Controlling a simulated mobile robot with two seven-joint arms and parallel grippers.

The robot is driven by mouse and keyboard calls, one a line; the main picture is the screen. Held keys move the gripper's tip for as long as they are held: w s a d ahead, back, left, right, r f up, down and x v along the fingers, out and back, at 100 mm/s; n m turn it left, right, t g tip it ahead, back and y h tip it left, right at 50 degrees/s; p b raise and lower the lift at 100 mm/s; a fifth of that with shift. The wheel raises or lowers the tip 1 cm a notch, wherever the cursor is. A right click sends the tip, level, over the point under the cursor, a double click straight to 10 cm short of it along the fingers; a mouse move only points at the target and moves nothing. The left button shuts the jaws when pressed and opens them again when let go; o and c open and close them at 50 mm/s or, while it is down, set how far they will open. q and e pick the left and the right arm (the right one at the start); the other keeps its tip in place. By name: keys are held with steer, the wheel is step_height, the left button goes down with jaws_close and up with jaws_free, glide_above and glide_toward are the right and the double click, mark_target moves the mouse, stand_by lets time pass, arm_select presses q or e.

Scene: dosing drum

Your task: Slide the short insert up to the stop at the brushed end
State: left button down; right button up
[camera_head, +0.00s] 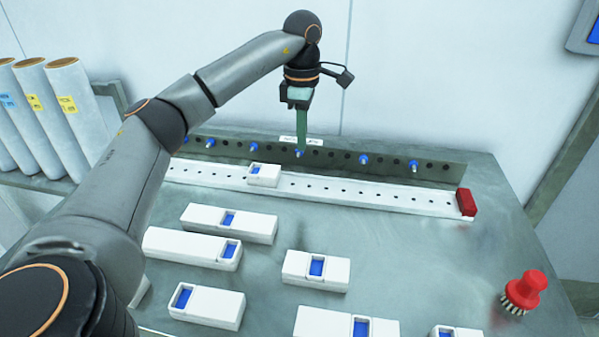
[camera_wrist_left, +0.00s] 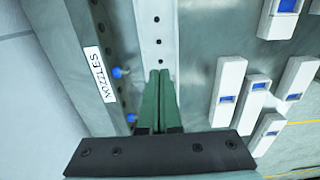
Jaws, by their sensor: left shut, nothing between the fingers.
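A short white insert with a blue window (camera_head: 263,175) sits on the long white perforated rail (camera_head: 340,190) at the back of the table. A red stop block (camera_head: 466,202) stands at the rail's right end. My left gripper (camera_head: 301,151) is shut and empty, pointing down, to the right of the insert in the picture and apart from it. In the left wrist view its closed green fingers (camera_wrist_left: 158,75) overlap the rail (camera_wrist_left: 155,30); the insert on the rail does not show there. My right gripper is not in view.
Several white inserts (camera_head: 316,270) with blue windows lie on the table in front of the rail. A red-handled brush (camera_head: 526,288) stands at the right. Blue nozzles (camera_head: 363,160) stick out behind the rail. The rail between insert and stop looks clear.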

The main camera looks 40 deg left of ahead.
mark_target(284, 184)
arm_select(q)
step_height(284, 184, down, 10)
steer(key=shift+f+b, duration=0.2)
steer(key=shift+b, duration=0.3)
steer(key=shift+s+a+r, duration=0.1)
steer(key=shift+s+a, duration=0.25)
steer(key=shift+a, duration=0.25)
steer(key=shift+s+a+r, duration=0.1)
steer(key=shift+s+a, duration=0.25)
steer(key=shift+a, duration=0.25)
steer(key=shift+s+a, duration=0.3)
steer(key=shift+a, duration=0.25)
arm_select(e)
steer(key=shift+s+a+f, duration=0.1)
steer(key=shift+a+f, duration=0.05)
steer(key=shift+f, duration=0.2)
arm_select(q)
steer(key=shift+a, duration=0.1)
